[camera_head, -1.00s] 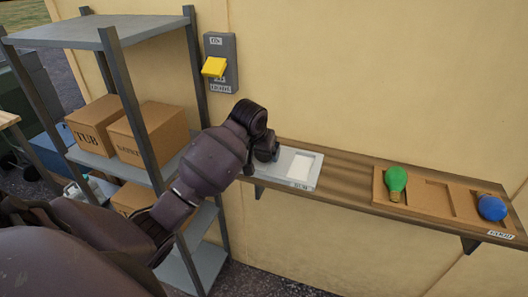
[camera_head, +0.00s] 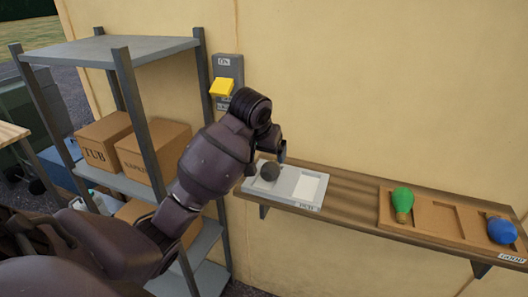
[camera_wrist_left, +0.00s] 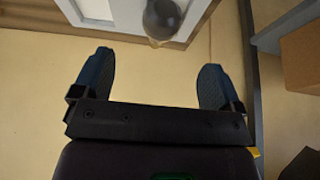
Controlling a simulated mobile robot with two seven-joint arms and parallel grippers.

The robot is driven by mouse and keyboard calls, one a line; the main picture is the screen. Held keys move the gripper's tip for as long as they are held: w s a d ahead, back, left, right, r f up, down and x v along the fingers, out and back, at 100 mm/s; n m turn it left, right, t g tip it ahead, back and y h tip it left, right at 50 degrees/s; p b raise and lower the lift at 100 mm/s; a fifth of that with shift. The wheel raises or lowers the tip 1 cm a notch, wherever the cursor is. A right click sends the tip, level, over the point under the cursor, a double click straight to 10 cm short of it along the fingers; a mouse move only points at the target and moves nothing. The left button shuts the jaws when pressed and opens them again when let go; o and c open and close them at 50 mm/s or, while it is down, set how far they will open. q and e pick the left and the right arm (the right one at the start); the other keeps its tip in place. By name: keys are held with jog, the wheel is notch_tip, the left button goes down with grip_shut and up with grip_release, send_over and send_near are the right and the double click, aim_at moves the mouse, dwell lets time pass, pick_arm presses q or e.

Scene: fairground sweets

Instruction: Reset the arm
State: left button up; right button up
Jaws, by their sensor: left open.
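My left arm reaches in from the left in the head view. My left gripper (camera_head: 282,155) is at the left end of the wall shelf, beside a light grey tray (camera_head: 311,206). A dark round bulb (camera_head: 269,172) lies in the tray's left part; the right part holds only a white panel. In the left wrist view the two fingers of my left gripper (camera_wrist_left: 156,80) stand wide apart with nothing between them. The dark bulb (camera_wrist_left: 162,18) shows beyond the fingertips, apart from them. My right gripper is not in view.
A wooden tray (camera_head: 428,214) on the wall shelf (camera_head: 350,198) holds a green bulb (camera_head: 403,200) and a blue bulb (camera_head: 501,230), with an empty slot between. A yellow switch (camera_head: 221,87) is on the wall. A metal rack (camera_head: 140,50) with cardboard boxes (camera_head: 152,152) stands at left.

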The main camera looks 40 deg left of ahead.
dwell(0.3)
pick_arm(q)
jog(key=s+d+f+m, duration=0.1)
jog(key=s+d+f, duration=0.2)
jog(key=s+f, duration=0.7)
jog(key=s+d+f+m, duration=0.1)
jog(key=s+d+f, duration=0.2)
jog(key=s+f, duration=0.7)
jog(key=s+d+r+g, duration=0.1)
jog(key=s+d, duration=0.1)
jog(key=s, duration=1)
jog(key=w+f+t+b, duration=0.1)
jog(key=w+f+t, duration=0.2)
jog(key=f, duration=0.3)
jog(key=w+f+m+t+h+b, duration=0.1)
jog(key=w+f+t, duration=0.3)
jog(key=f, duration=0.3)
jog(key=shift+w+m+t, duration=0.25)
jog(key=shift+m+t, duration=0.05)
jog(key=shift+t, duration=0.1)
